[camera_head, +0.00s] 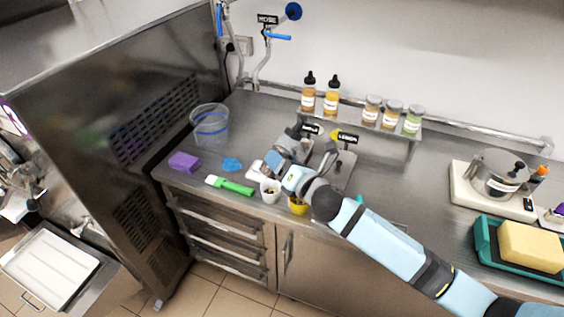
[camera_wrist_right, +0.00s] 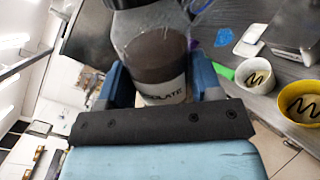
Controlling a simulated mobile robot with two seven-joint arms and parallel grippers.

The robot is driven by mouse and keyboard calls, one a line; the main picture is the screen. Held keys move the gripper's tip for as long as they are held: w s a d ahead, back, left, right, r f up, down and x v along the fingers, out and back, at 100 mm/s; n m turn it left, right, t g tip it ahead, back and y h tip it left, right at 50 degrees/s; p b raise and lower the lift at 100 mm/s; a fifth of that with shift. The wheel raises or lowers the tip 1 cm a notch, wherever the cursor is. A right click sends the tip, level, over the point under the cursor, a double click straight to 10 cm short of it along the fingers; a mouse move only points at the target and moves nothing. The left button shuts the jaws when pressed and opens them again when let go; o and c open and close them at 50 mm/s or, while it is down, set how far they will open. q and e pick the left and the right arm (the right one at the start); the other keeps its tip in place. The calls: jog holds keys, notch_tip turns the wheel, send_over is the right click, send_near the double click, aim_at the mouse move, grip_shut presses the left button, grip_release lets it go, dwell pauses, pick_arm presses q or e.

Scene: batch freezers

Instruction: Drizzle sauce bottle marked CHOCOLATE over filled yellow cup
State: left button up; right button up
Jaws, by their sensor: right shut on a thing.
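The sauce bottle marked CHOCOLATE (camera_wrist_right: 160,72) is clear, with dark brown sauce inside and a partly covered label. My right gripper (camera_wrist_right: 155,88) is shut on it, one blue finger on each side. In the head view my right gripper (camera_head: 275,162) is over the counter, just behind the cups; the bottle is hard to make out there. The yellow cup (camera_head: 298,208) stands near the counter's front edge, partly hidden by my right arm. In the wrist view the yellow cup (camera_wrist_right: 290,98) has a dark wavy line inside. My left gripper is out of view.
A white cup (camera_head: 270,197), also with a dark wavy line in the wrist view, stands left of the yellow one. A green-handled tool (camera_head: 232,186), purple block (camera_head: 184,162) and clear tub (camera_head: 209,130) lie further left. Bottles and jars (camera_head: 372,108) line the back shelf.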

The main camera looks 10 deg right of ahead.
jog(key=n, duration=0.1)
jog(key=r+n, duration=0.1)
jog(key=n, duration=0.3)
jog(key=shift+r, duration=0.3)
jog(key=n, duration=0.3)
jog(key=shift+r, duration=0.25)
jog(key=s+a, duration=0.2)
jog(key=s, duration=1.2)
jog(key=shift+s+a, duration=0.4)
